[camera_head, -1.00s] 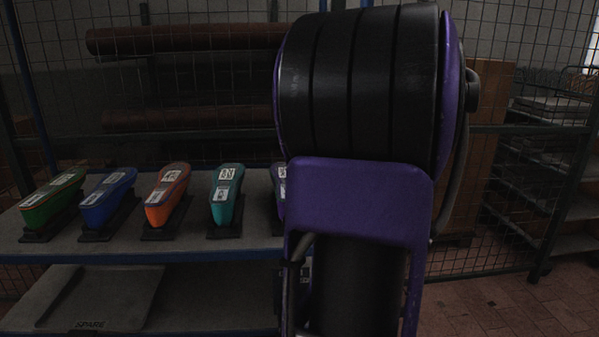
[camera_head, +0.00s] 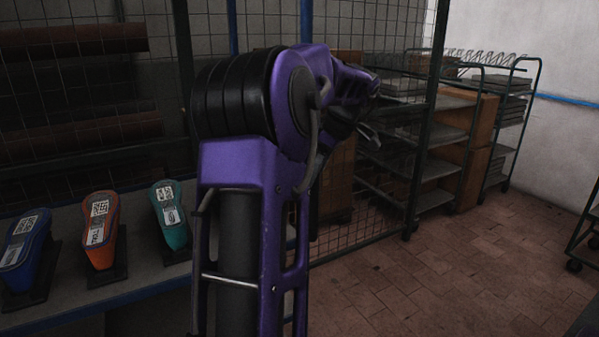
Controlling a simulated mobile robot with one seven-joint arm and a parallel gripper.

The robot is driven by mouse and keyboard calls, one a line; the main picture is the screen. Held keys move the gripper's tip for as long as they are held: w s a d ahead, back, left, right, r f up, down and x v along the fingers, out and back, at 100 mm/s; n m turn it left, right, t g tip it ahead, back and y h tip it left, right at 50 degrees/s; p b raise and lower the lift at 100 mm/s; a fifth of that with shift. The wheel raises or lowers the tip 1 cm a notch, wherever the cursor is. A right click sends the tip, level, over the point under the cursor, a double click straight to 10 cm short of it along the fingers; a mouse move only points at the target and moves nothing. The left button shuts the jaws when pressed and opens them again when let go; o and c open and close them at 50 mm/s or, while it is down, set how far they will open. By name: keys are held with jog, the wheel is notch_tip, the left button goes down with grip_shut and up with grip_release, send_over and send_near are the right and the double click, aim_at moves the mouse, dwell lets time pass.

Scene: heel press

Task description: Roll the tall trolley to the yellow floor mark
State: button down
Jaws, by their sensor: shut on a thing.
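My purple and black arm fills the middle of the view and reaches back and to the right. My gripper (camera_head: 369,134) shows only in part beyond the wrist, small and dark. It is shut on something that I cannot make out. A tall rack with several shelves (camera_head: 436,168) stands behind the wire mesh, right of my gripper. A dark green-framed trolley (camera_head: 523,112) on casters, with loaded shelves, stands farther back by the white wall. I cannot tell which of these is the tall trolley. No yellow floor mark is in view.
A bench (camera_head: 130,287) at left holds blue (camera_head: 25,243), orange (camera_head: 101,232) and teal (camera_head: 170,216) shoe-shaped forms. A mesh partition (camera_head: 352,215) ends at a dark post (camera_head: 424,140). Another wheeled frame (camera_head: 574,265) is cut off at the right edge. Tiled floor (camera_head: 470,265) is open between.

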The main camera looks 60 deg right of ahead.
jog(key=shift+s+d, duration=0.15)
jog(key=shift+d, duration=0.15)
jog(key=c, duration=0.7)
grip_release()
jog(key=shift+d, duration=0.1)
jog(key=shift+o, duration=0.2)
jog(key=p+v, duration=0.1)
jog(key=v, duration=1.6)
jog(key=shift+s+r, duration=0.15)
jog(key=shift+s, duration=0.05)
